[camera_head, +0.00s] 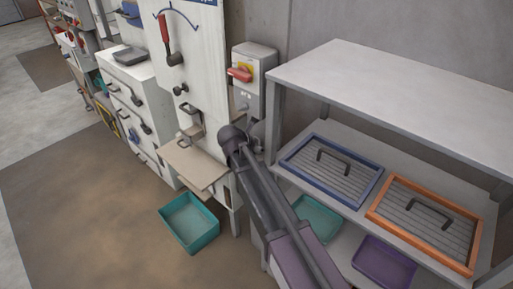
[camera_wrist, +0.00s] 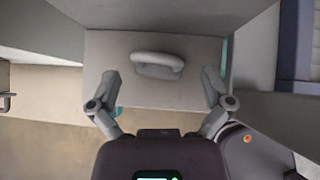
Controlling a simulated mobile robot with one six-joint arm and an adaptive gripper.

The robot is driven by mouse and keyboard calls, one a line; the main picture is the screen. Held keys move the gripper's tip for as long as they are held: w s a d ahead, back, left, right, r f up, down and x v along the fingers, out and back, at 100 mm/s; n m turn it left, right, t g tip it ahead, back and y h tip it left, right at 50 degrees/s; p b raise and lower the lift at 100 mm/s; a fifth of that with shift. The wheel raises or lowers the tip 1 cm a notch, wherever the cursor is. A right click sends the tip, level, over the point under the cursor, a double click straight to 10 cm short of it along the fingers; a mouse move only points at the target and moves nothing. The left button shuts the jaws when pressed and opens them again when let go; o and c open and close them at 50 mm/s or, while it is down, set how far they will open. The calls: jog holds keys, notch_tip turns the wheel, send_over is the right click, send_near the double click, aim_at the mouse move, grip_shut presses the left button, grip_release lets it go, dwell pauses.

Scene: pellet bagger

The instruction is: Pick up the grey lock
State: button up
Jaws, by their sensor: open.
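A light grey, rounded piece with a loop, which looks like the grey lock (camera_wrist: 157,65), shows in the wrist view in front of a pale tan ledge (camera_wrist: 205,48). I cannot tell whether it lies on the ledge or hangs above it. My gripper (camera_wrist: 160,78) is open and empty, with one finger to the left and one to the right of the grey piece, both apart from it. In the head view the ledge (camera_head: 190,166) juts from a white machine panel; my arm hides most of the gripper there.
A grey switch box (camera_head: 253,85) with a red handle is right of the panel. A teal bin (camera_head: 190,222) stands on the floor below. A shelf rack (camera_head: 400,80) at the right holds blue (camera_head: 288,160) and orange (camera_head: 376,213) framed trays.

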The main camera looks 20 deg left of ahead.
jog(key=shift+w+d, duration=0.15)
jog(key=shift+w, duration=0.55)
jog(key=shift+w+d+f+b, duration=0.15)
jog(key=shift+w+f+b, duration=0.2)
jog(key=shift+f+b, duration=0.15)
jog(key=shift+r, duration=0.1)
jog(key=c, duration=1.3)
jog(key=shift+r, duration=0.1)
jog(key=shift+c, duration=0.2)
jog(key=shift+r+p, duration=0.6)
jog(key=shift+p, duration=0.2)
jog(key=shift+s+r, duration=0.1)
jog(key=shift+s, duration=0.15)
jog(key=s+a, duration=0.2)
jog(key=s, duration=0.6)
jog(key=s+a, duration=0.3)
jog(key=s, duration=0.5)
jog(key=shift+s, duration=0.4)
